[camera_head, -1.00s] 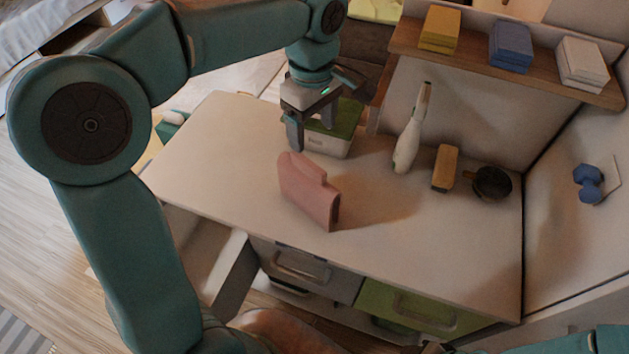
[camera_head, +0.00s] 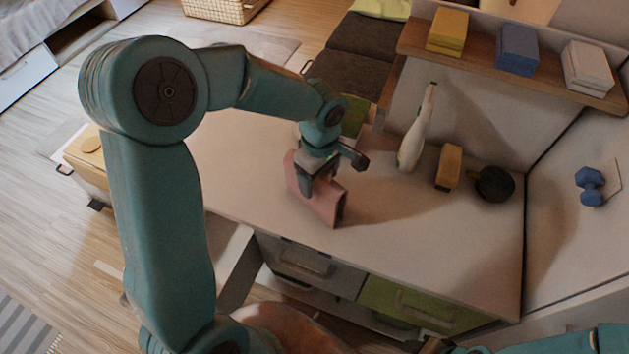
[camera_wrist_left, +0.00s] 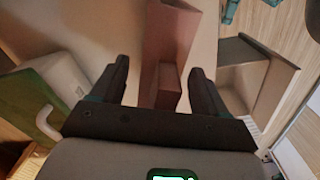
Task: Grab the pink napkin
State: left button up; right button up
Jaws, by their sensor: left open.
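The pink napkin (camera_head: 327,205) stands upright on the white tabletop (camera_head: 247,165), near the middle of the table. My left gripper (camera_head: 318,183) is over the napkin's top in the head view and partly covers it. In the left wrist view the napkin (camera_wrist_left: 167,45) lies between the two open fingers of my left gripper (camera_wrist_left: 158,82), with a gap on both sides. The fingers do not visibly touch it. My right gripper cannot be made out in the head view.
A white bottle-like object (camera_head: 413,138), a yellow box (camera_head: 448,167) and a dark round pot (camera_head: 494,184) stand to the right. A box with a green top (camera_head: 353,116) is behind my gripper. A shelf (camera_head: 480,68) holds stacked blocks. An open drawer (camera_head: 238,268) is at the front left.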

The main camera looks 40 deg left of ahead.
pick_arm(q)
jog(key=shift+s, duration=0.15)
jog(key=shift+w+d, duration=0.1)
jog(key=shift+w, duration=0.1)
jog(key=c, duration=0.9)
jog(key=shift+c, duration=1.3)
